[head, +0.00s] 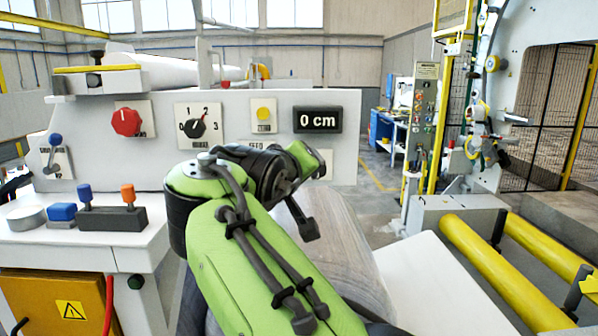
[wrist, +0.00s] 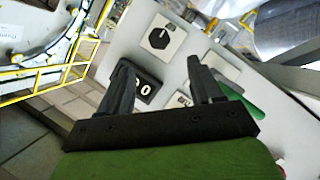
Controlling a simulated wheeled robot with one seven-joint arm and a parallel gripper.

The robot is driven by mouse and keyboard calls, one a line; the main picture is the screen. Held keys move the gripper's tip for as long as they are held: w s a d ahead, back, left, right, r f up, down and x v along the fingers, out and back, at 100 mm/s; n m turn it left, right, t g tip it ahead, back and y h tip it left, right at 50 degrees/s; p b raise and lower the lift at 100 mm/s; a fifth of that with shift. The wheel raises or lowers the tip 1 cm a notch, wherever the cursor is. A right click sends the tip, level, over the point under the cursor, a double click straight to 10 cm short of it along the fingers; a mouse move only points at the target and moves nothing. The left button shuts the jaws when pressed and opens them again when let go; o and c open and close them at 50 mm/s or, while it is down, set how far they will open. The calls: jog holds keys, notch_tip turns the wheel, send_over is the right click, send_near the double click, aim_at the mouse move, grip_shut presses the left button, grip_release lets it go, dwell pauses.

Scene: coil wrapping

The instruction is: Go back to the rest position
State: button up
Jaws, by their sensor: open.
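My gripper (wrist: 158,64) is open in the wrist view, with its two dark fingers spread apart and nothing between them. Behind the fingers is the white control panel (wrist: 215,62), which looks tilted from there. In the head view my green and black arm is folded in front of the panel (head: 345,165) and reaches up to just below its dials. Which part there is the gripper's fingertips I cannot tell.
The panel carries a red knob (head: 126,122), a black dial (head: 197,126), a yellow button (head: 264,114) and a display (head: 318,119) reading 0 cm. A large wrapped coil (head: 335,250) lies behind my arm. Yellow rollers (head: 500,272) are at right. A box with small levers (head: 112,218) stands left.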

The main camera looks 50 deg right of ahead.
jog(key=shift+v, duration=0.95)
jog(key=a+f+n+t+y, duration=0.3)
jog(key=a+f+y, duration=0.4)
jog(key=a+f, duration=0.35)
jog(key=s+a+f+g+y, duration=0.1)
jog(key=s+a+f+y, duration=0.2)
jog(key=s+a+f, duration=0.2)
jog(key=s+a+f+n+g+y, duration=0.1)
jog(key=s+a+f+g+y, duration=0.1)
jog(key=s+a+f, duration=0.4)
jog(key=a+f+y, duration=0.1)
jog(key=a+f, duration=0.4)
jog(key=shift+s+f+y, duration=0.2)
jog(key=shift+f+y, duration=0.1)
jog(key=shift+a, duration=0.1)
